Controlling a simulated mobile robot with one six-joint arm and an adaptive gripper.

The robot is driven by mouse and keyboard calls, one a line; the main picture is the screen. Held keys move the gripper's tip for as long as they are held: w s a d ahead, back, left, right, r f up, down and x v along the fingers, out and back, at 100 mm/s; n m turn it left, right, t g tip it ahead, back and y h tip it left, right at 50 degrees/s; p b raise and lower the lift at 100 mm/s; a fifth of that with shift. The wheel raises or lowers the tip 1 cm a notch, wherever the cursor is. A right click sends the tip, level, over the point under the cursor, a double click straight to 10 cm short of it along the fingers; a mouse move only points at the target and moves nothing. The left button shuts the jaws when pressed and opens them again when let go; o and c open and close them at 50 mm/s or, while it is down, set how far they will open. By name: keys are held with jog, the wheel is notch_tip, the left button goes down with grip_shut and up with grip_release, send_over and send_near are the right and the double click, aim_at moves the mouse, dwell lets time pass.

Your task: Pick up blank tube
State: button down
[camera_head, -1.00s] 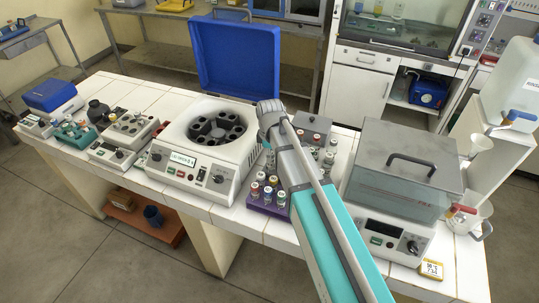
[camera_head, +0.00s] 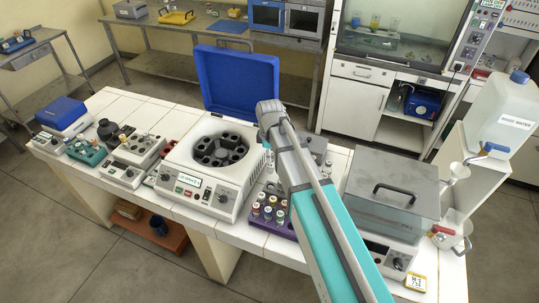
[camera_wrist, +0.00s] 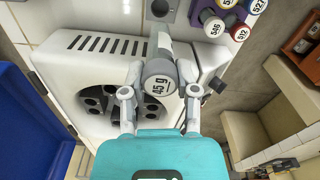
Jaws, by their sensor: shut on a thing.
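In the wrist view my gripper (camera_wrist: 159,78) is shut on a tube with a grey-white cap (camera_wrist: 158,86). The cap has a dark printed label that seems to read 459, and the tube's body runs away beneath it. One finger is on each side of the tube. Below the tube is the white centrifuge (camera_wrist: 60,75), with dark rotor holes partly hidden by my fingers. In the head view my arm hides the gripper and the held tube, over the right side of the centrifuge (camera_head: 174,160).
A purple rack (camera_head: 257,223) with several coloured-cap tubes (camera_head: 267,212) stands right of the centrifuge. The centrifuge's blue lid (camera_head: 240,82) stands open. A grey-lidded bath (camera_head: 385,175) and a water carboy (camera_head: 505,110) are further right. Small instruments (camera_head: 122,172) crowd the bench's left.

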jog(key=shift+r+p, duration=1.9)
jog(key=shift+r, duration=0.5)
jog(key=shift+f, duration=0.15)
notch_tip(320, 180, down, 4)
jog(key=b, duration=0.4)
jog(key=shift+f, duration=0.15)
